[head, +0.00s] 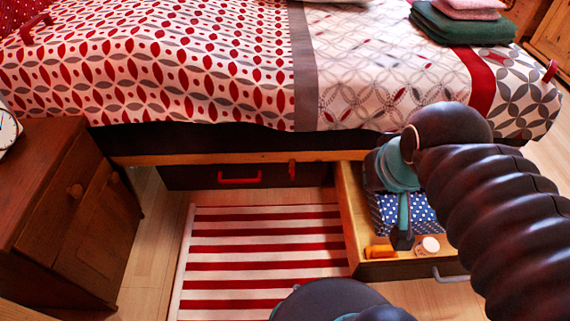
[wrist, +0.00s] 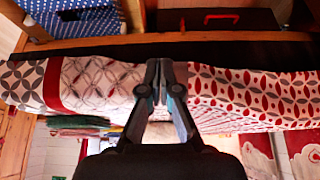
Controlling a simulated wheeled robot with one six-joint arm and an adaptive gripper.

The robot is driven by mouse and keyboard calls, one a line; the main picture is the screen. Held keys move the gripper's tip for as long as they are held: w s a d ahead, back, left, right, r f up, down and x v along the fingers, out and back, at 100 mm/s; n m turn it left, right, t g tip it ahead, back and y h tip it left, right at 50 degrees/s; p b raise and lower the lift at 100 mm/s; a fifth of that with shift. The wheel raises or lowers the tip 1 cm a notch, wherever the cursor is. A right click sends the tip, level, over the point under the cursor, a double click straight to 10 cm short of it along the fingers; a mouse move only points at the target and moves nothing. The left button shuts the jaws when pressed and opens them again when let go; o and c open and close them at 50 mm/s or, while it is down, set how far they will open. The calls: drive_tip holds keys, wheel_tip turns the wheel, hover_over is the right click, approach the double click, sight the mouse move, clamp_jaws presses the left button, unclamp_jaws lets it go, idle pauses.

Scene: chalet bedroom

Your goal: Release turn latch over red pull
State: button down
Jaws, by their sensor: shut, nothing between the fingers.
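The closed dark drawer (head: 200,178) under the bed carries a red bar pull (head: 240,179). A small upright red tab (head: 292,170), which looks like the turn latch, sits near the drawer's top right, to the right of the pull.
An open wooden drawer (head: 348,215) juts out at right, holding a blue dotted cloth (head: 424,211), an orange item (head: 380,252) and a white round item (head: 428,246). A striped rug (head: 262,240) lies before the closed drawer. A wooden nightstand (head: 60,215) stands left.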

drive_tip(key=w+a+f+n+g+h+b, duration=0.15)
drive_tip(key=w+a+f+n, duration=0.3)
drive_tip(key=w, duration=0.85)
drive_tip(key=w+a+f+n+g+y, duration=0.1)
drive_tip(key=w+a+f+n+g, duration=0.3)
drive_tip(key=w, duration=0.9)
drive_tip(key=w+a+f+n, duration=0.3)
drive_tip(key=w+f, duration=0.1)
drive_tip(key=f, duration=0.5)
drive_tip(key=w+a+f+n+h, duration=0.1)
drive_tip(key=w+a+f+n, duration=0.2)
drive_tip(key=f, duration=0.7)
drive_tip(key=w+a+f+n+h, duration=0.1)
drive_tip(key=w+a+f+n, duration=0.2)
drive_tip(key=f, duration=0.6)
drive_tip(key=w+a, duration=0.2)
drive_tip(key=w, duration=0.1)
drive_tip(key=shift+a+f+b, duration=0.2)
drive_tip(key=shift+b, duration=0.2)
drive_tip(key=shift+n, duration=0.25)
